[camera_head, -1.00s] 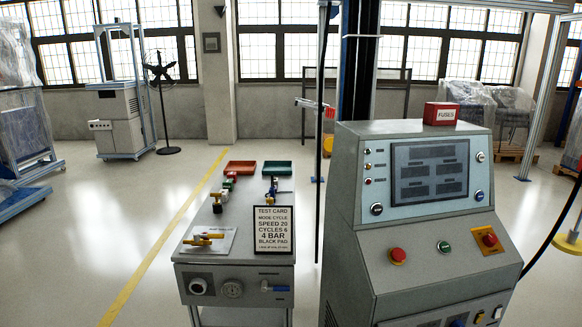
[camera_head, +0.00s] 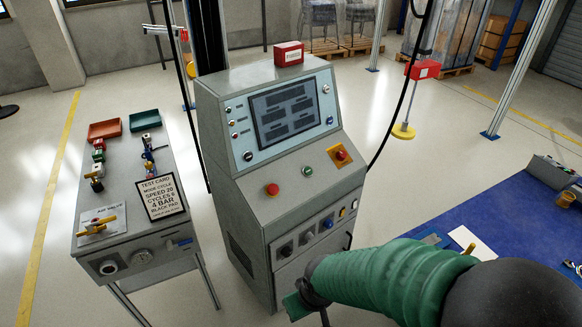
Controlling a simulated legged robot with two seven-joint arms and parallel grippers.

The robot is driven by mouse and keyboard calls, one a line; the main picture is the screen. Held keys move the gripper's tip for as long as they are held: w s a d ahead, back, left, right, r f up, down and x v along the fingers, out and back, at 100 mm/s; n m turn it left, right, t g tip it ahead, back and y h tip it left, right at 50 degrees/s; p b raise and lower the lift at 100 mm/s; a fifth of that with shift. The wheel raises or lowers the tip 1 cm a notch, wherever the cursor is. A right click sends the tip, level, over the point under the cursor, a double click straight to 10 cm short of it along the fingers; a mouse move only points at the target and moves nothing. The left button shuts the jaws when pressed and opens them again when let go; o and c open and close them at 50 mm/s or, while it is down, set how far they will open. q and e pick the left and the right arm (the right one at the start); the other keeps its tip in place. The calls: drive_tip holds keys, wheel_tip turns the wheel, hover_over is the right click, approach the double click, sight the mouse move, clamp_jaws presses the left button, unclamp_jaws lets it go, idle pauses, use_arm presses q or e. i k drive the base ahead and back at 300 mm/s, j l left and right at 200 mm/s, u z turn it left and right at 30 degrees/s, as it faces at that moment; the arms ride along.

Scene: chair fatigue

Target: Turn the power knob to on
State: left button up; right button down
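The grey control console (camera_head: 225,190) stands in the middle of the view, with a screen (camera_head: 290,113) on its upper face. A lower front panel (camera_head: 318,233) carries several small rotary knobs, among them a black knob (camera_head: 287,250) and a blue one (camera_head: 327,222). Labels are too small to read, so I cannot tell which is the power knob or how it is set. My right arm, in a green sleeve, reaches in from the lower right. Its end (camera_head: 297,304) is below the panel, apart from the knobs as seen here; its fingers are not clear. My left gripper is out of view.
A red button (camera_head: 272,189), a green button (camera_head: 308,171) and a red emergency stop (camera_head: 341,155) sit on the sloped face. A bench with a test card (camera_head: 161,197) stands left. A blue-topped table (camera_head: 450,215) is at right.

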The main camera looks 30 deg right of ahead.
sight(341, 155)
drive_tip(key=z, duration=1.25)
drive_tip(key=i+l+u, duration=0.15)
drive_tip(key=i+u, duration=0.15)
drive_tip(key=i, duration=0.15)
drive_tip(key=i+l+u, duration=0.25)
drive_tip(key=i, duration=0.2)
